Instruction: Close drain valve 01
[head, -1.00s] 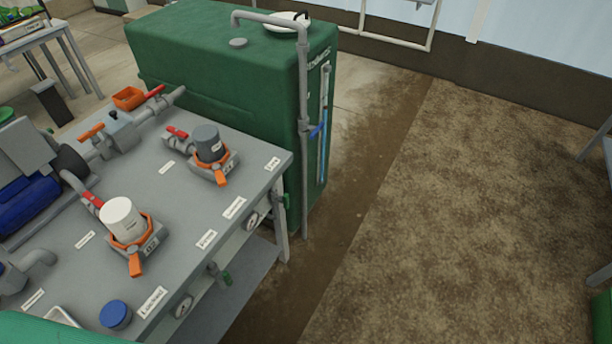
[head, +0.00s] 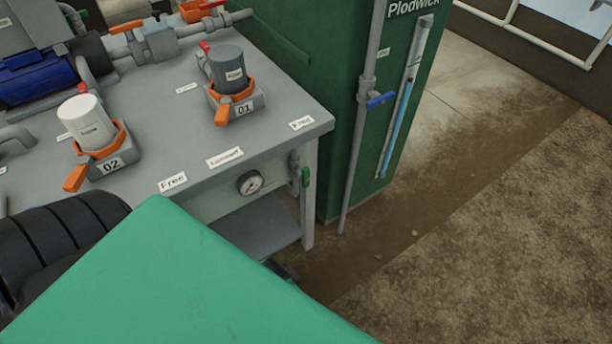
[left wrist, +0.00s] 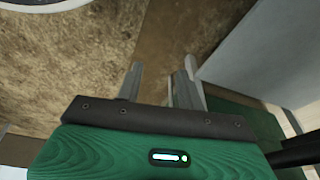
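Under the bench's right front corner is a small grey valve on a vertical pipe (head: 294,172), with a green handle (head: 306,177). It carries no readable label. The handle looks upright, roughly in line with the pipe. Above it on the bench stands the grey-capped unit marked 01 (head: 229,75) with an orange collar. My left gripper (left wrist: 162,66) shows in the left wrist view with two grey fingers apart and nothing between them. In the head view my green arm hides most of that gripper. My right gripper is not in view.
The white-capped unit 02 (head: 88,125) stands left on the grey bench (head: 200,140). A gauge (head: 250,182) is on the bench front, left of the valve. A green tank (head: 340,120) with a grey standpipe (head: 357,150) stands to the right. The brown floor (head: 480,250) is clear.

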